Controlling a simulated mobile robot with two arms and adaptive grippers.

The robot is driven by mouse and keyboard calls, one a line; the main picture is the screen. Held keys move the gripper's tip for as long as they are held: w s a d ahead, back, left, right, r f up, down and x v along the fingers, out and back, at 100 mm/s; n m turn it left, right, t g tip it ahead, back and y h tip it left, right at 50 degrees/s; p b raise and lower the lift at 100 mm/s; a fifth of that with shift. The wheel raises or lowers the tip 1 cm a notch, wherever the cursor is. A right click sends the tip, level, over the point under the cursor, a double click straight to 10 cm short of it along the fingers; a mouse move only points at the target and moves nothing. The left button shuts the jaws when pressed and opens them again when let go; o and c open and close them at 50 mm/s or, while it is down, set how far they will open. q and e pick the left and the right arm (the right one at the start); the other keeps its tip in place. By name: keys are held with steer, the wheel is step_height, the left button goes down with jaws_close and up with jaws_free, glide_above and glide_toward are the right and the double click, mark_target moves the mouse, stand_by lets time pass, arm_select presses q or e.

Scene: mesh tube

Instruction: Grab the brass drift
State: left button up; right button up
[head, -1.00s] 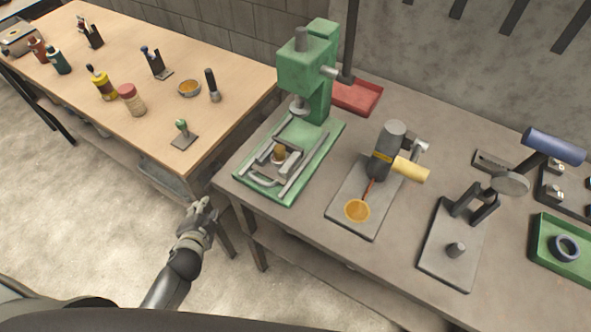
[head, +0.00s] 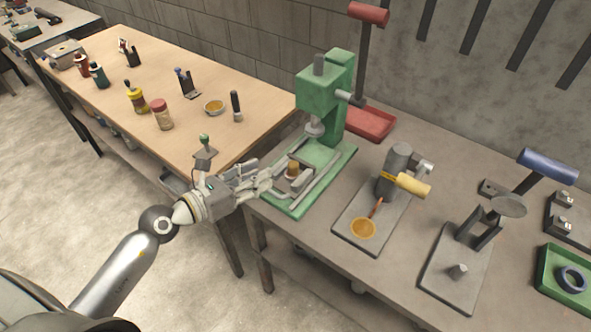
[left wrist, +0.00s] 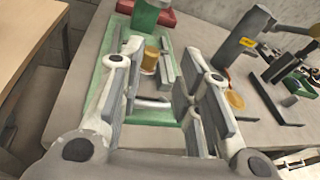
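A short brass cylinder, which looks like the brass drift (head: 293,169), stands upright at the vise on the bed of the green press (head: 322,100). It also shows in the left wrist view (left wrist: 150,58), beyond my fingers and roughly between their tips. My left gripper (head: 270,182) is at the near left edge of the press bed, pointing at the drift. In the left wrist view its fingers (left wrist: 162,72) are spread apart with nothing between them. The drift's lower part is partly hidden by the vise. My right gripper is not in view.
The press column and ram stand just behind the drift. A dark tool stand with a yellow-handled part (head: 410,185) is to the right. A red tray (head: 370,123) lies behind. The wooden table (head: 190,130) on the left carries bottles and small tools.

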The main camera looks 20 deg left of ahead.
arm_select(q)
steer(key=f+m+g, duration=0.1)
steer(key=f+m, duration=0.1)
steer(key=p, duration=0.1)
glide_toward(292, 165)
steer(key=x, duration=0.3)
steer(key=shift+w+d+f, duration=0.1)
steer(key=shift+w, duration=0.05)
steer(key=shift+w+d+p, duration=0.15)
steer(key=shift+w+p, duration=0.1)
steer(key=shift+p, duration=0.15)
steer(key=p+x, duration=0.1)
steer(key=x, duration=0.2)
steer(key=shift+w, duration=0.2)
steer(key=shift+w+d+f, duration=0.2)
steer(key=shift+w+d, duration=0.15)
steer(key=shift+w, duration=0.1)
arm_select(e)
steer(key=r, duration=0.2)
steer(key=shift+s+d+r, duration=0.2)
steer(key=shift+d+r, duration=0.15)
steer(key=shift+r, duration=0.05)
arm_select(q)
steer(key=shift+c, duration=0.3)
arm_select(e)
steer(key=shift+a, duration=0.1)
arm_select(q)
jaws_close()
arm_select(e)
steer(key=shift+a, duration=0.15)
